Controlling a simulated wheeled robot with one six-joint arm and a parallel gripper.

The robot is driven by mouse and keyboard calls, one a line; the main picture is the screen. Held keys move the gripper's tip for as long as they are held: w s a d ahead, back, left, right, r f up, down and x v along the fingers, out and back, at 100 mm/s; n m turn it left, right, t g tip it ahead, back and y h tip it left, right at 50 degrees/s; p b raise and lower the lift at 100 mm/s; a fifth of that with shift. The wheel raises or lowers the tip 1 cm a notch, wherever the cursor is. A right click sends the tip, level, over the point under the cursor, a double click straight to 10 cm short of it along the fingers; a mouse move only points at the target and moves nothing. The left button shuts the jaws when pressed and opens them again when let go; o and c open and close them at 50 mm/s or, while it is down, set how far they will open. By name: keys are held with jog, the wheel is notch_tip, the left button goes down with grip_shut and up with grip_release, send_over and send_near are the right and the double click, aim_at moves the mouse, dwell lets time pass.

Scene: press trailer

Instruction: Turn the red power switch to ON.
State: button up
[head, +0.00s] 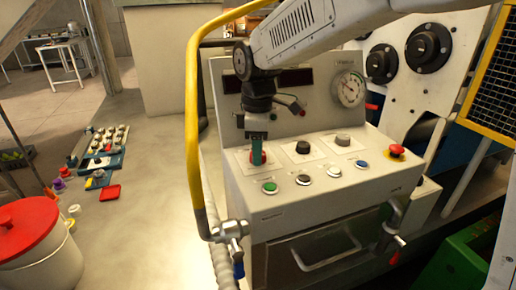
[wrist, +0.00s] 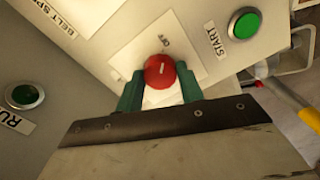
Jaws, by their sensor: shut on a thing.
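The red power switch (head: 258,157) is a round knob on a white plate at the left of the control panel's sloped top. In the wrist view the red knob (wrist: 160,71) shows a short white mark on its face. In the wrist view my gripper's fingers (wrist: 160,90) are shut on the knob.
The panel also has a green START button (wrist: 244,24), a black knob (head: 303,147), a grey knob (head: 343,139) and a red emergency button (head: 397,149). A yellow bent rail (head: 192,110) stands close left of the panel. A pressure gauge (head: 349,89) is behind.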

jog(key=m, duration=0.4)
jog(key=shift+m, duration=0.4)
jog(key=m, duration=0.4)
jog(key=shift+m, duration=0.3)
jog(key=m, duration=0.4)
jog(key=shift+r+m, duration=0.1)
jog(key=shift+m, duration=2.1)
jog(key=o, duration=1)
